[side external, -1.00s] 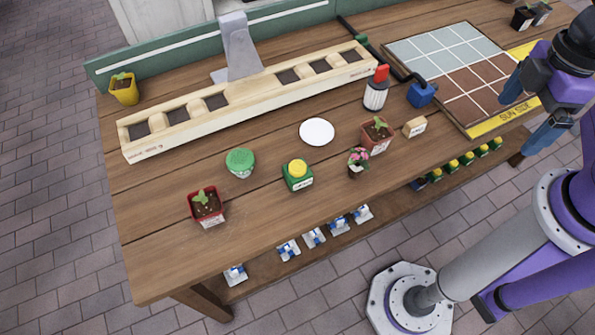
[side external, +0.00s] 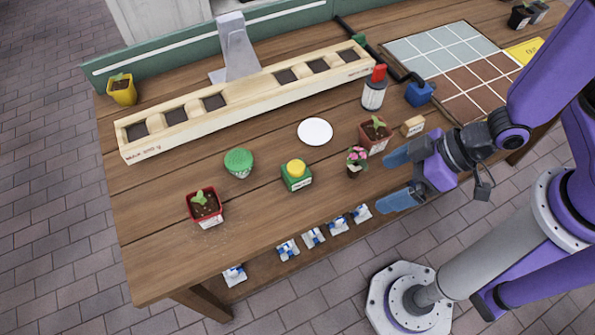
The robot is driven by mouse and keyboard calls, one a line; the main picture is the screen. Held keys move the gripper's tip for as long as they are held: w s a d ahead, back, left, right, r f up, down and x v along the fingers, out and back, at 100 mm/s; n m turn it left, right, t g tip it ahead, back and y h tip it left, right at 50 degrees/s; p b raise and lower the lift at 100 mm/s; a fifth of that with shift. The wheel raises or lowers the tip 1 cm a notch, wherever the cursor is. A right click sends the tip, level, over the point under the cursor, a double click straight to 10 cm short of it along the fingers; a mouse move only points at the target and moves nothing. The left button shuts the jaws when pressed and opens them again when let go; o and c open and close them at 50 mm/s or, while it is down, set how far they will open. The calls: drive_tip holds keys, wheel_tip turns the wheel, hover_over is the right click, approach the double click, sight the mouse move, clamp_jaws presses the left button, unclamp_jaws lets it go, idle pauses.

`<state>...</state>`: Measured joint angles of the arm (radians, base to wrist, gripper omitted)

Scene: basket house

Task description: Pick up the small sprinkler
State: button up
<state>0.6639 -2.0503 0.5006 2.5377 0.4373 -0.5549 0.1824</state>
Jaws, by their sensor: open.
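A small blue can-like object (side external: 420,93) with a dark spout or handle stands near the planting grid; it looks most like the sprinkler, though I cannot be certain. A white bottle with a red top (side external: 374,90) stands left of it. My gripper (side external: 388,182) is open and empty, its two blue fingers pointing left. It is over the front edge of the table, right of the small pot with pink flowers (side external: 356,160) and well in front of the blue object. Its height above the table is hard to tell.
A red pot with a seedling (side external: 375,136) and a small wooden block (side external: 412,125) lie just behind the fingers. A white disc (side external: 315,131), yellow-topped green box (side external: 297,177) and green-lidded tub (side external: 239,162) stand left. A long wooden planter (side external: 250,100) spans the back.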

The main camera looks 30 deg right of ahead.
wheel_tip(320, 180, down, 2)
drive_tip(key=w+f+t+y, duration=0.1)
drive_tip(key=w+t, duration=0.1)
drive_tip(key=t, duration=0.1)
drive_tip(key=t+y, duration=0.2)
drive_tip(key=t, duration=0.1)
approach(297, 166)
drive_tip(key=x, duration=1)
drive_tip(key=shift+a+f, duration=0.1)
drive_tip(key=c, duration=1.1)
